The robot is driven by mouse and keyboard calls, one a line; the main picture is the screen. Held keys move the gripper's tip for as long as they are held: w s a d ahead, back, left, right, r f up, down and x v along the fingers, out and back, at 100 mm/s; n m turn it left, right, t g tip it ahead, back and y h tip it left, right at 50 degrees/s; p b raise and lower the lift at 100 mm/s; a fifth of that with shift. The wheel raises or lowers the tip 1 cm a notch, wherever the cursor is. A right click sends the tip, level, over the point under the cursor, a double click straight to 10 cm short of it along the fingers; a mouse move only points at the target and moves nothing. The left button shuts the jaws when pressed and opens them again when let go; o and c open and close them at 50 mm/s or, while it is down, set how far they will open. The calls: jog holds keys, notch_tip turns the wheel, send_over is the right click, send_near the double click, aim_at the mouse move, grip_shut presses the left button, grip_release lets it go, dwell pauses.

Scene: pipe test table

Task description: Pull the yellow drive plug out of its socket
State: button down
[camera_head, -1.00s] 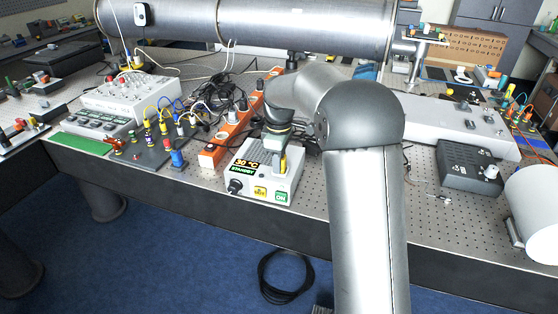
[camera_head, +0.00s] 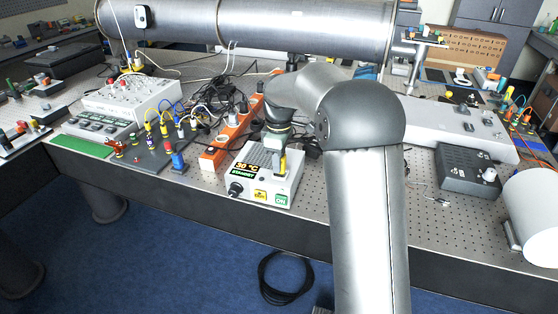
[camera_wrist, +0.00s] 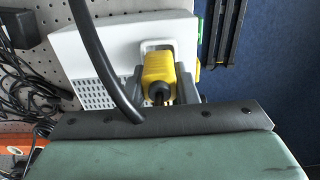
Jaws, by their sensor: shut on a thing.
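The yellow drive plug (camera_wrist: 158,72) sits between the two grey fingers of my gripper (camera_wrist: 159,82) in the wrist view. The fingers are shut on its sides. Its far end meets the white-framed socket (camera_wrist: 157,45) on the light grey control box (camera_wrist: 85,50); I cannot tell how deep it sits. A black cable (camera_wrist: 98,55) crosses the view in front of the box. In the head view, the plug (camera_head: 283,163) shows as a small yellow patch below my gripper (camera_head: 281,150), at the box (camera_head: 284,187). My wrist hides part of it there.
An orange power strip (camera_head: 212,160) and tangled black cables (camera_head: 230,90) lie left of the box. A board with coloured plugs (camera_head: 150,155) is further left. A dark grey box (camera_head: 468,168) stands on the right.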

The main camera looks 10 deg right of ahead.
jog(key=shift+r+p, duration=0.85)
jog(key=shift+r, duration=0.45)
